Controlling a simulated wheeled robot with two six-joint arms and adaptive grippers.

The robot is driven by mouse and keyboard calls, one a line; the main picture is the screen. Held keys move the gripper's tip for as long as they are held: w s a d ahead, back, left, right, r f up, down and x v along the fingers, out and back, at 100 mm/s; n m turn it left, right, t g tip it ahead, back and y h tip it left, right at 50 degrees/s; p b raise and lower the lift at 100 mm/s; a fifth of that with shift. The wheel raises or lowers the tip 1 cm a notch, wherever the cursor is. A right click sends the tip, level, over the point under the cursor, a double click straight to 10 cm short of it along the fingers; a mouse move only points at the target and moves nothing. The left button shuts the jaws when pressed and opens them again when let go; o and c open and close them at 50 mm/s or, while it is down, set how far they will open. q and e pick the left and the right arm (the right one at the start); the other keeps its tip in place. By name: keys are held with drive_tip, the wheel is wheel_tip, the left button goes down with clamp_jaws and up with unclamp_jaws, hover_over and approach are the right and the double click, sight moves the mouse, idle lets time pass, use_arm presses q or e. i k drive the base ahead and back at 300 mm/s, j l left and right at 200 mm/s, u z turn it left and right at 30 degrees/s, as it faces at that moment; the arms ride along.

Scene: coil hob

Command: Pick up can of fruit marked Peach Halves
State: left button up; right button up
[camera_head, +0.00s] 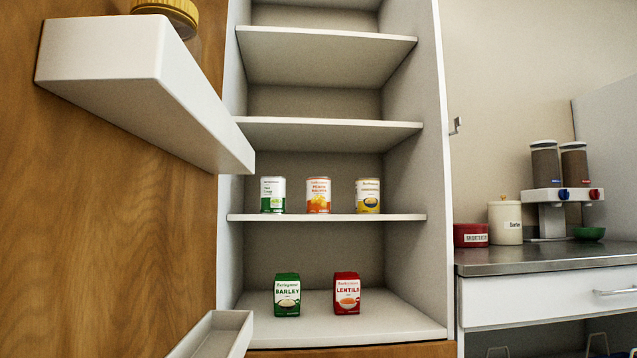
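The can with the orange label marked Peach Halves (318,196) stands upright on the middle shelf of the open cupboard. A can with a green and white label (272,195) stands to its left, and a can with a yellow and white label (367,196) stands to its right, each with a gap. Neither of my grippers is in view, and nothing touches the cans.
The shelf (400,217) has clear room around the cans; another shelf hangs above. Below are a green barley packet (287,295) and a red lentils packet (346,293). A door rack (140,85) juts out at left. A steel counter (545,258) stands right.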

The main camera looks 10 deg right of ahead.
sight(317, 188)
drive_tip(key=i+l, duration=0.35)
drive_tip(key=l, duration=0.25)
drive_tip(key=i+l, duration=0.15)
drive_tip(key=l, duration=0.25)
drive_tip(key=i+l+u, duration=0.1)
drive_tip(key=l, duration=0.3)
drive_tip(key=i+l, duration=0.2)
drive_tip(key=l, duration=0.2)
drive_tip(key=i+l, duration=0.15)
drive_tip(key=l, duration=0.3)
drive_tip(key=j+u, duration=0.05)
